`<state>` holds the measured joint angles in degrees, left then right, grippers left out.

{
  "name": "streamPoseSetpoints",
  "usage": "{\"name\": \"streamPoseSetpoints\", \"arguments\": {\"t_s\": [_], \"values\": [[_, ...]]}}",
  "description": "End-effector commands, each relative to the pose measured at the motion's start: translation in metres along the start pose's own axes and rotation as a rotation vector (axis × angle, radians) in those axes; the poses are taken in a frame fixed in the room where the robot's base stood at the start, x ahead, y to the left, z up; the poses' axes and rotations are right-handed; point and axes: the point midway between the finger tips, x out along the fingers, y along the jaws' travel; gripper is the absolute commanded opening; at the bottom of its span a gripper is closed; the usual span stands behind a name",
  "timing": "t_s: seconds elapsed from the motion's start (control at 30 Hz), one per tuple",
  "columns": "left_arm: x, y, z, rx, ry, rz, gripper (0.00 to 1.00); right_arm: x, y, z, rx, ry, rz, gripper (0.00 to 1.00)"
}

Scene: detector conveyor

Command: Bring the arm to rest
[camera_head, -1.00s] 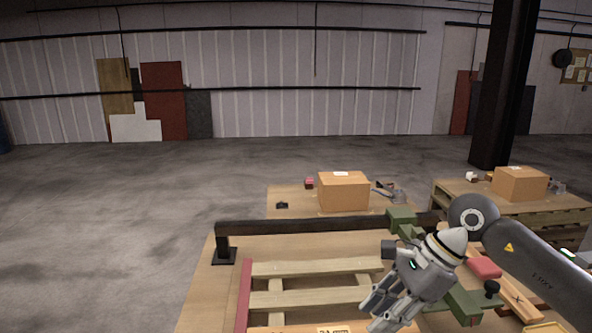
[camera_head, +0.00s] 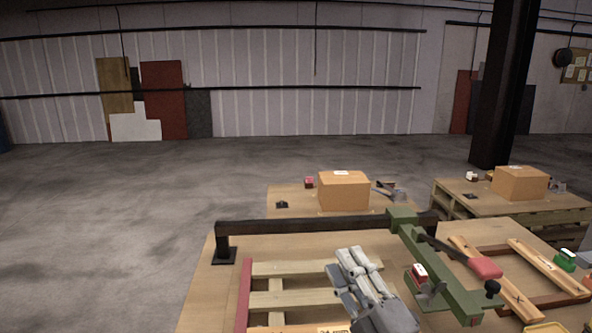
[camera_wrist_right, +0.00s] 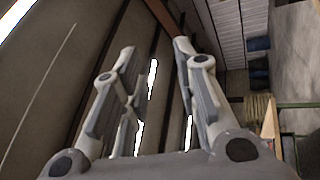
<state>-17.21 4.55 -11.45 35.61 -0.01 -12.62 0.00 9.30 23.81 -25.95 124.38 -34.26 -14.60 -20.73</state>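My right gripper (camera_head: 353,255) is at the lower middle of the head view, in front of the slatted wooden frame on the near bench. Its fingers point up and away, and the arm behind it leaves the bottom of the picture. In the right wrist view both fingers (camera_wrist_right: 156,52) stand apart with nothing between them, so it is open and empty. My left gripper does not show.
The near bench (camera_head: 197,303) carries a dark rail (camera_head: 300,226), a green clamp arm (camera_head: 442,270) with a red handle (camera_head: 485,267), and wooden slats (camera_head: 300,268). A cardboard box (camera_head: 343,191) stands behind. The floor at left is clear.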

Motion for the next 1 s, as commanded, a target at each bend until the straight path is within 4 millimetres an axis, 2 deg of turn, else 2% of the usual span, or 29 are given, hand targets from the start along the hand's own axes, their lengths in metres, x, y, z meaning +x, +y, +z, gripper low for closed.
{"name": "streamPoseSetpoints", "arguments": {"t_s": [0.1,0.17,0.2,0.27,0.37,0.4,0.53,0.63,0.8,0.87,1.0], "values": [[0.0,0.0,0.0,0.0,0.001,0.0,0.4,-0.036,-0.039,0.043,0.234,-0.254,-0.119,0.29],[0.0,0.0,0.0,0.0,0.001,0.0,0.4,-0.061,-0.061,0.061,0.345,-0.385,-0.183,0.29],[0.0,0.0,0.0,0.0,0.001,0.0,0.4,-0.079,-0.076,0.071,0.418,-0.471,-0.227,0.29],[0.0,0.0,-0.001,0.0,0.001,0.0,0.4,-0.111,-0.1,0.083,0.522,-0.602,-0.296,0.29],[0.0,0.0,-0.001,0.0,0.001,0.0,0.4,-0.17,-0.137,0.092,0.688,-0.822,-0.414,0.29],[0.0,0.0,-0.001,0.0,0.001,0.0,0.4,-0.194,-0.149,0.091,0.746,-0.905,-0.461,0.29],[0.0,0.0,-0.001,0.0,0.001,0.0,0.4,-0.269,-0.18,0.08,0.902,-1.149,-0.601,0.29],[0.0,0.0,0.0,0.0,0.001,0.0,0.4,-0.318,-0.193,0.065,0.989,-1.302,-0.693,0.29],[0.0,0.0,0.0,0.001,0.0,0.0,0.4,-0.388,-0.201,0.034,1.097,-1.526,-0.83,0.29],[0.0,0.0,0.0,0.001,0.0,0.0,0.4,-0.408,-0.202,0.023,1.126,-1.596,-0.874,0.29],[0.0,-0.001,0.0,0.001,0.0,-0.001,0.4,-0.408,-0.24,0.037,1.113,-1.589,-0.878,0.29]]}}
